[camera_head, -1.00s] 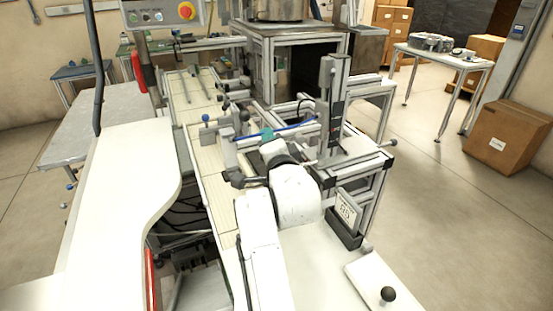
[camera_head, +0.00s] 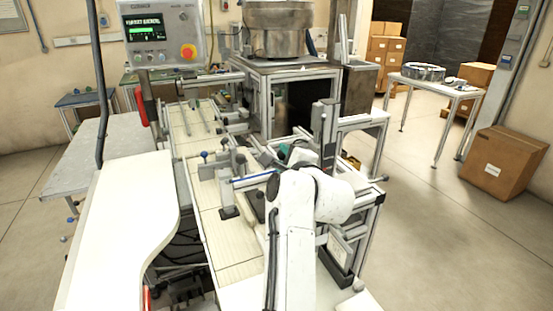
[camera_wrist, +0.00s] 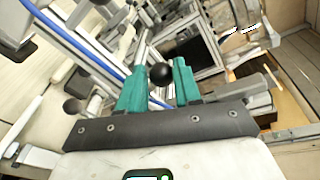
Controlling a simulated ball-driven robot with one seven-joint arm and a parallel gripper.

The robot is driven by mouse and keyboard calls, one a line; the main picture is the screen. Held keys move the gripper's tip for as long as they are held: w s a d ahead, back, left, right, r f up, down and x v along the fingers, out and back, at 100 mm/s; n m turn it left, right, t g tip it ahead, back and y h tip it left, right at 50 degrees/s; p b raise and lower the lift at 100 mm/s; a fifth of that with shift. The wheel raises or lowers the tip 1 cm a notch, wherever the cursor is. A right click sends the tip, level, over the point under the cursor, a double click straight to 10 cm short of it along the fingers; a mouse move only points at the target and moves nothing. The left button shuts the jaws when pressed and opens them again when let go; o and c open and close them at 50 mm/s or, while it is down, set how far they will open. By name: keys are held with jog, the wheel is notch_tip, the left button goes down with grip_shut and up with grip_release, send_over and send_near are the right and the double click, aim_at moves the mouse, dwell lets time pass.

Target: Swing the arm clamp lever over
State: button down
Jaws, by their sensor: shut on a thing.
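The lever's black ball knob (camera_wrist: 160,75) shows between the two teal fingers of my gripper (camera_wrist: 158,88) in the wrist view. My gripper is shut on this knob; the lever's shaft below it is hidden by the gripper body. In the head view my gripper (camera_head: 285,153) shows only as a small teal patch beyond my white arm, over the clamp fixture on the bench. The knob and lever cannot be made out there, hidden behind my arm.
A blue hose (camera_wrist: 85,45) runs close left of the fingers. An upright post (camera_head: 325,130) stands right of my gripper. The control panel (camera_head: 160,35) is at the upper left. A white curved worktop (camera_head: 115,230) lies left.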

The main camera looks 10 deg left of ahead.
jog(key=shift+w+d, duration=0.3)
jog(key=shift+d, duration=0.3)
jog(key=shift+w+d, duration=0.25)
jog(key=shift+d, duration=0.3)
jog(key=shift+d+r, duration=0.1)
jog(key=c, duration=0.8)
grip_release()
jog(key=shift+w, duration=0.15)
jog(key=shift+d, duration=0.1)
jog(key=v, duration=0.3)
jog(key=b+v, duration=0.1)
jog(key=v, duration=0.3)
jog(key=a+v, duration=0.1)
jog(key=v, duration=0.2)
jog(key=shift+s+r+b, duration=0.15)
jog(key=shift+s+b, duration=0.25)
jog(key=shift+s, duration=0.1)
jog(key=shift+d, duration=0.15)
